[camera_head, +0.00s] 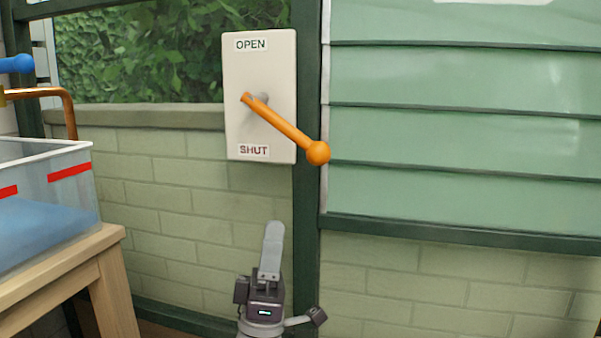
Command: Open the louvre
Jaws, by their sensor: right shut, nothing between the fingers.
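An orange lever (285,127) with a round ball end is mounted on a white plate (272,75) fixed to the wall and post. The plate reads OPEN at the top and SHUT at the bottom. The lever slants down to the right, its ball right of the plate, level with the SHUT label. The louvre (460,125) at right has wide green slats lying flat against each other, closed. My right gripper (273,228) is below the plate, pointing up, shut and empty, apart from the lever. My left gripper is not in view.
A wooden table (62,270) at left carries a clear tank (70,180) with red marks and blue contents. A copper pipe (68,105) and a blue knob (18,64) are above it. A dark green post (307,200) stands beside the plate.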

